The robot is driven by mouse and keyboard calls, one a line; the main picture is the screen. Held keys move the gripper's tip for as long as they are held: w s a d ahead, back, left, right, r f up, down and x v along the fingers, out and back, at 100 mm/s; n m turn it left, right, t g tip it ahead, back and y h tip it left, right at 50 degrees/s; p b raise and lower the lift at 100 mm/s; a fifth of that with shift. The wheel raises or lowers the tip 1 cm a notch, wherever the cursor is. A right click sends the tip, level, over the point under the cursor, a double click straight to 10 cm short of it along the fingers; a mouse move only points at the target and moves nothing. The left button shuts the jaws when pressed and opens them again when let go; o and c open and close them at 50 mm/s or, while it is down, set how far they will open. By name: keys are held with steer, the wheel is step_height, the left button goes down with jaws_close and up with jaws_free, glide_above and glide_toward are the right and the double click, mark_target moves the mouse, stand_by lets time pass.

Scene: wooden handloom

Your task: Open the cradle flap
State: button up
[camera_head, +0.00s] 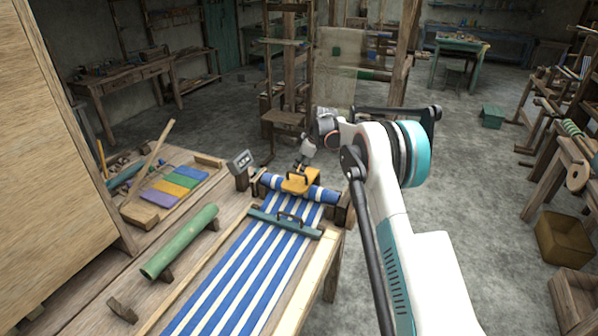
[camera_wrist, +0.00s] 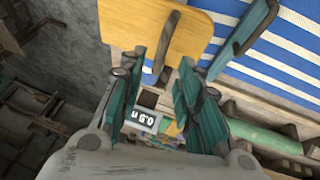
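The cradle flap seems to be the yellow-orange plate (camera_head: 297,186) across the striped cloth roll at the far end of the loom table. In the wrist view the yellow plate (camera_wrist: 125,27) fills the top middle, with a dark curved handle (camera_wrist: 165,48) on it. My gripper (camera_head: 304,158) is just above the plate in the head view. In the wrist view my gripper (camera_wrist: 160,72) has its two teal fingers spread wide, one on each side of the handle's lower end. Nothing is clamped between them. I cannot tell whether a finger touches the handle.
Blue-and-white striped cloth (camera_head: 240,275) runs along the table, crossed by a dark green bar (camera_head: 285,222) with a handle. A small display (camera_head: 241,161) stands left of the roll. A green cylinder (camera_head: 180,243) lies on the left.

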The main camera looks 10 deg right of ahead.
steer(key=shift+x, duration=2.2)
jaws_close()
